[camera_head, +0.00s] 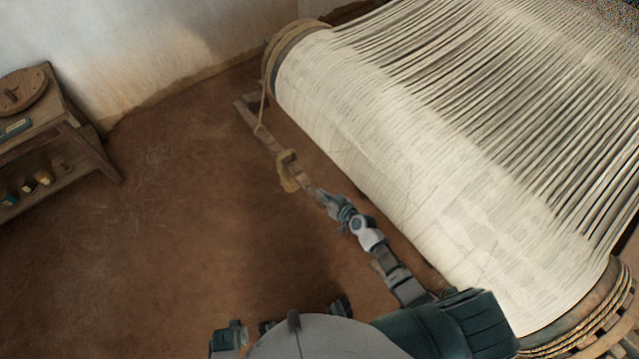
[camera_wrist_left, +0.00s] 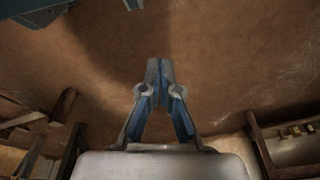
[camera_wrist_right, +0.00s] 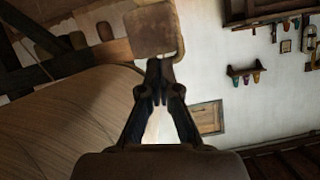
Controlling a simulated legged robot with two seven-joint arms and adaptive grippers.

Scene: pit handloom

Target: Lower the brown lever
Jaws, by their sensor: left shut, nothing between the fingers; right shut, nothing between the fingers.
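The brown lever (camera_head: 268,135) is a long wooden bar beside the cloth roll, slanting from upper left toward my right arm. A tan wrapping or block (camera_head: 288,172) sits around its lower part. My right gripper (camera_head: 322,196) is shut and empty at the lever's near end; I cannot tell if they touch. In the right wrist view, a brown wooden end (camera_wrist_right: 152,30), probably the lever's, lies just beyond the shut fingertips (camera_wrist_right: 158,66). My left gripper (camera_wrist_left: 160,68) is shut and empty over bare floor in the left wrist view.
The loom's white cloth roll (camera_head: 400,170) and warp threads fill the right side, close to my right arm. A wooden shelf (camera_head: 55,140) with small items stands at the left by the wall. The brown floor (camera_head: 170,230) between is clear.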

